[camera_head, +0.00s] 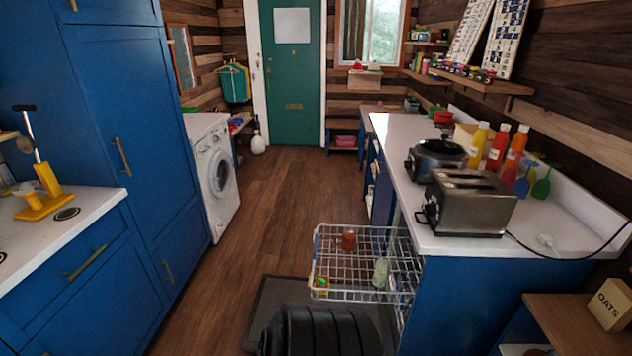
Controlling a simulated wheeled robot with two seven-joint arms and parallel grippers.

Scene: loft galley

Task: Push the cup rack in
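The cup rack (340,264) is a white wire basket, pulled out to the left from under the right-hand counter. It holds a reddish-brown cup (348,240) towards the back and a pale green cup (381,272) near its right side. Neither of my grippers is in view.
The counter (400,150) above the rack bears a toaster (467,203), a slow cooker (436,157) and several bottles. A dark flat panel (262,305) lies low beneath the rack. The wooden floor (270,210) is clear left of it, towards the washing machine (217,175).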

